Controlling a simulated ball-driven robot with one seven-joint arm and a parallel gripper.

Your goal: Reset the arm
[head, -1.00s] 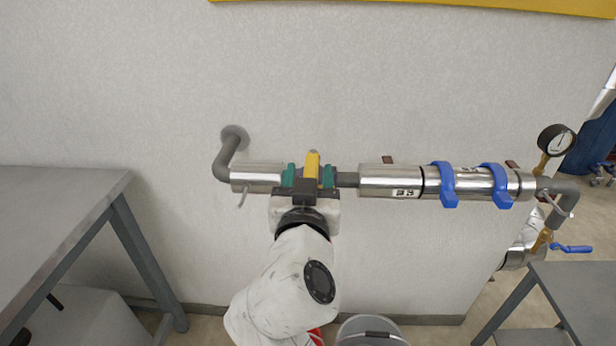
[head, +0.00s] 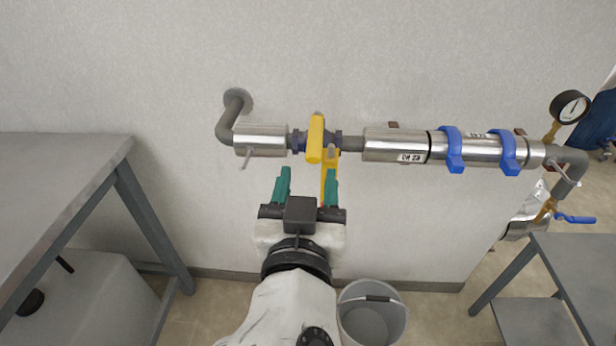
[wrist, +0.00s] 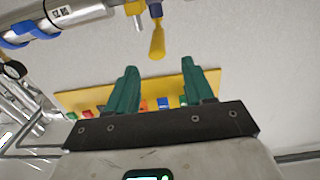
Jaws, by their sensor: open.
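My gripper (head: 306,188) is open and empty, with its green fingers just below the pipe in the head view. In the wrist view my gripper (wrist: 161,92) also shows open, with nothing between its fingers. A yellow valve handle (head: 315,140) sits on the pipe just beyond the fingertips, apart from them. It also shows in the wrist view, where the yellow handle (wrist: 157,42) lies past the fingers. A second yellow part (head: 328,185) hangs below the pipe, partly hidden behind the right finger.
A steel pipe section with blue clamps (head: 453,150) runs to the right, ending near a gauge (head: 571,107). A grey table (head: 60,190) stands left and another (head: 580,265) right. A grey bucket (head: 370,328) is on the floor. The wrist view shows a yellow board (wrist: 75,99).

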